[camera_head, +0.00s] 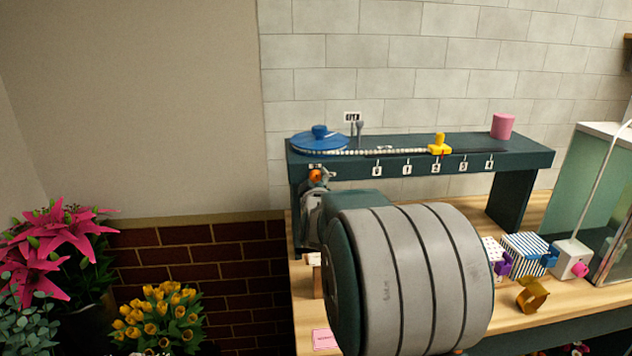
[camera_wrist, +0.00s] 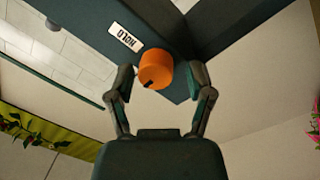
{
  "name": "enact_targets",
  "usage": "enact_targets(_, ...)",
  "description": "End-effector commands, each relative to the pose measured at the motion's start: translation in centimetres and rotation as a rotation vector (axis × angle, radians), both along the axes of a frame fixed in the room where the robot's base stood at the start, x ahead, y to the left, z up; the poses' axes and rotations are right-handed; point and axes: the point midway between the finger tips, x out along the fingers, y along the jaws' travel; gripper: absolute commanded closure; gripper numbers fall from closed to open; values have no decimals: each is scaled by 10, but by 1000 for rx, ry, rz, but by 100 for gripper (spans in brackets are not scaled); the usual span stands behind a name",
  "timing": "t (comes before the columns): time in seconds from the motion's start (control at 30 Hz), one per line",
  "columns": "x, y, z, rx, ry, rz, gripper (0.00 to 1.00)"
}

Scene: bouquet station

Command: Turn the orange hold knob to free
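The orange hold knob (camera_wrist: 158,66) sits on the dark teal shelf front beside a white HOLD label (camera_wrist: 125,38). A small dark mark shows near the knob's lower left edge in the wrist view. My gripper (camera_wrist: 161,72) is open, with one finger on each side of the knob. A clear gap shows at the right finger; the left finger is very close, and I cannot tell if it touches. In the head view the knob (camera_head: 315,176) is partly covered by my gripper (camera_head: 317,186).
A blue disc (camera_head: 318,142) and a yellow slider (camera_head: 439,146) sit on the shelf (camera_head: 525,156), with a pink cylinder (camera_head: 502,126) at its right end. Patterned boxes (camera_head: 524,255) and a gold piece (camera_head: 532,295) stand on the wooden bench. Flowers (camera_head: 156,318) are at lower left.

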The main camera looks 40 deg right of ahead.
Motion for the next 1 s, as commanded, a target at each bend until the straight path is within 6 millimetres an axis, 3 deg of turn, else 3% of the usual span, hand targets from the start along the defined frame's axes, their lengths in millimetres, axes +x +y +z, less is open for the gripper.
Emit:
enact_targets(0.47,-7,5,1,0,-3,-2,22)
enact_targets(1.0,-84,62,0,-1,-3,0,22)
